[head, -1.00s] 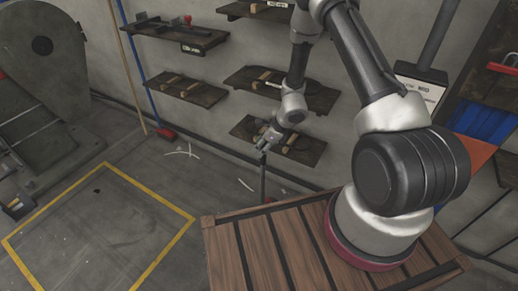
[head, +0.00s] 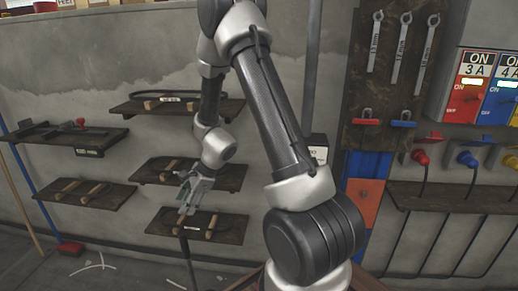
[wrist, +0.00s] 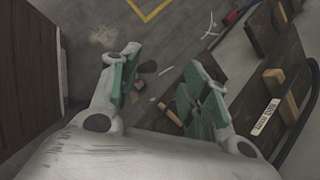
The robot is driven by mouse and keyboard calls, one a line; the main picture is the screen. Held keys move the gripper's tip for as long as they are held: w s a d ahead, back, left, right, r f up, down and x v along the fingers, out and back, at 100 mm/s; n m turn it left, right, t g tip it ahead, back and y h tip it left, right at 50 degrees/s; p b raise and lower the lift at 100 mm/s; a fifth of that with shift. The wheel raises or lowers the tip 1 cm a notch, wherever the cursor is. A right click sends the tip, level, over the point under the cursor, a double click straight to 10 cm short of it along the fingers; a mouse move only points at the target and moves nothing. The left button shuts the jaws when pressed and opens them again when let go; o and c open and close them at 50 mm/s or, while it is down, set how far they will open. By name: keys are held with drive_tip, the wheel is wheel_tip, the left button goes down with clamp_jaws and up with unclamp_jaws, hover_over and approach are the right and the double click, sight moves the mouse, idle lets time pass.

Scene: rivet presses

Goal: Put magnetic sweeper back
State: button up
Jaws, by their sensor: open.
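My gripper (head: 193,192) is open just above the left part of the lowest wall shelf (head: 226,228), which has wooden pegs and a white label. A thin dark rod (head: 187,258), possibly the magnetic sweeper's handle, runs down below the gripper at that shelf; its lower end is out of frame. In the wrist view, the green-padded fingers (wrist: 165,75) are spread apart.
More peg shelves hang near my arm, one close by (head: 222,176) and one higher (head: 215,107). A left shelf (head: 60,140) carries dark tools. Wrenches (head: 398,48) and switch boxes (head: 485,85) are at right. A red-headed broom (head: 70,249) stands at the left.

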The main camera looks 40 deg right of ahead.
drive_tip(key=s+d+r+n, duration=0.1)
drive_tip(key=s+r+n, duration=0.4)
drive_tip(key=r, duration=0.4)
drive_tip(key=s+d+r+n, duration=0.1)
drive_tip(key=s+r+n, duration=0.4)
drive_tip(key=r, duration=0.4)
drive_tip(key=s+d+r+n+h, duration=0.2)
drive_tip(key=s+d+r+n, duration=0.3)
drive_tip(key=s, duration=0.3)
drive_tip(key=s+d+r+n+h, duration=0.3)
drive_tip(key=s+d+r+n, duration=0.2)
drive_tip(key=s, duration=0.4)
drive_tip(key=shift+r+t+h, duration=0.15)
drive_tip(key=shift+t+h, duration=0.15)
drive_tip(key=shift+t, duration=0.1)
drive_tip(key=shift+w, duration=0.1)
